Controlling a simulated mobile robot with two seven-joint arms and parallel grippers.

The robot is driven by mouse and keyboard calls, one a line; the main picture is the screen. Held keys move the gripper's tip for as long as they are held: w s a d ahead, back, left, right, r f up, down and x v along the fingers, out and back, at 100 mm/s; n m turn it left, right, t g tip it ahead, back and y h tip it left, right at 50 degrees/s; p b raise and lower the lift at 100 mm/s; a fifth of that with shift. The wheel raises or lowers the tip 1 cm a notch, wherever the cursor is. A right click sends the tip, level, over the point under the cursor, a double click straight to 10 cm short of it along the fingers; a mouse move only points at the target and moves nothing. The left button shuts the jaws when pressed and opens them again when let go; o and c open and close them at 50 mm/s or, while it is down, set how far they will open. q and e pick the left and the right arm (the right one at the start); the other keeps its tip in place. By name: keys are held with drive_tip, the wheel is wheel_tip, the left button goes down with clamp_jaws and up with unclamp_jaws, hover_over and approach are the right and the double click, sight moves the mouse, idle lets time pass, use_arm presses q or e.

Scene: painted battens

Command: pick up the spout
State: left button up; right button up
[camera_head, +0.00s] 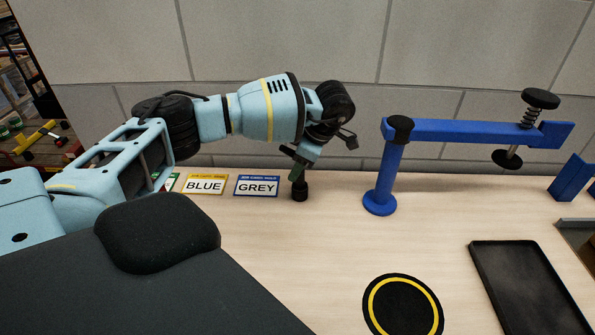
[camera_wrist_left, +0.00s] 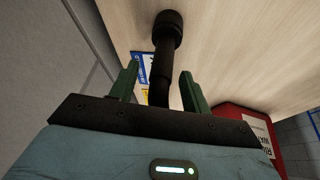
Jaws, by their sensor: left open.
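My right gripper is not in view.
A BLUE card (camera_head: 205,185) and a GREY card (camera_head: 257,186) lie at the back. A blue clamp stand (camera_head: 383,190) is right of the spout. A black round mat (camera_head: 402,310) and black tray (camera_head: 528,290) are nearer. A red labelled box (camera_wrist_left: 232,112) shows in the wrist view.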

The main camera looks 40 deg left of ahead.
use_arm(q)
drive_tip(key=shift+c, duration=0.2)
clamp_jaws()
drive_tip(key=shift+r, duration=0.45)
wheel_tip(320, 180, up, 4)
drive_tip(key=shift+f+p, duration=0.15)
drive_tip(key=shift+p, duration=0.75)
drive_tip(key=s+a+p, duration=0.2)
drive_tip(key=s+a, duration=0.1)
drive_tip(key=s, duration=1.2)
drive_tip(key=shift+s+r, duration=0.2)
drive_tip(key=shift+s, duration=0.15)
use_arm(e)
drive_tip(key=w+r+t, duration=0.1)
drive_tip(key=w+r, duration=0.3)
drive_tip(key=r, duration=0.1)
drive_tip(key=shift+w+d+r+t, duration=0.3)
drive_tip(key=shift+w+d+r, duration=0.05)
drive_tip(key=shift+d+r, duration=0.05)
